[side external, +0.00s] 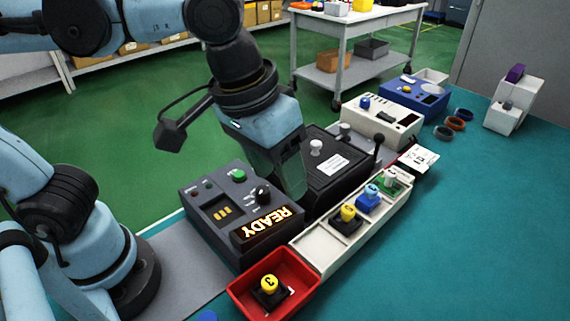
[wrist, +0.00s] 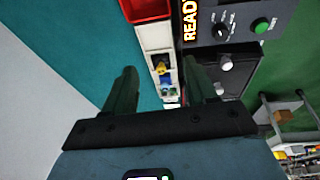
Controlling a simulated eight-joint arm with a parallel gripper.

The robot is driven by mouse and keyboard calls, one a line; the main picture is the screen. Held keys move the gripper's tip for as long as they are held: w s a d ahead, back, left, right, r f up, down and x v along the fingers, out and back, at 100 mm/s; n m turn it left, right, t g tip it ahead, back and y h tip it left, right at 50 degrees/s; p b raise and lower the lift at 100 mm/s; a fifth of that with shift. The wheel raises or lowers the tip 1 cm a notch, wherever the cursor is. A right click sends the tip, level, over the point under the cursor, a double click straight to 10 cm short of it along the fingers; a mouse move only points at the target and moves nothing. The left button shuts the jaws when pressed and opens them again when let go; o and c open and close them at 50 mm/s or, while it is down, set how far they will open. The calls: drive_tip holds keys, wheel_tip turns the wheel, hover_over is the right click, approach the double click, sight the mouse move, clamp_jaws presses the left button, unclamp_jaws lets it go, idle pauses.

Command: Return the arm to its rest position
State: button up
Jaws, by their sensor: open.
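My gripper (side external: 292,188) hangs at the dark control box, in front of the black fixture in the side view. In the wrist view its two fingers (wrist: 161,74) stand wide apart with nothing between them. The dark grey control box (side external: 210,205) has a lit READY display (side external: 266,227), a green button and a black knob. It also shows in the wrist view (wrist: 238,12). The black fixture (side external: 335,178) with a pale knob is beside it, partly hidden by my gripper.
A white tray (side external: 318,254) holds several modules with yellow, blue and white tops. A red bin (side external: 243,289) holds a yellow-topped module (side external: 269,286) marked 3. A black-knobbed lever (side external: 378,150), white and blue boxes stand behind.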

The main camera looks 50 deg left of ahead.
drive_tip(key=w+a+f+t, duration=0.1)
drive_tip(key=a+f, duration=0.1)
drive_tip(key=a, duration=0.3)
drive_tip(key=w+a+f+t, duration=0.2)
drive_tip(key=a, duration=0.4)
drive_tip(key=w+a+f+t+y, duration=0.1)
drive_tip(key=w+a+f, duration=0.1)
drive_tip(key=a, duration=0.3)
drive_tip(key=shift+w+a+f+t, duration=0.15)
drive_tip(key=shift+a+f+t, duration=0.15)
drive_tip(key=shift+f, duration=0.15)
idle(0.4)
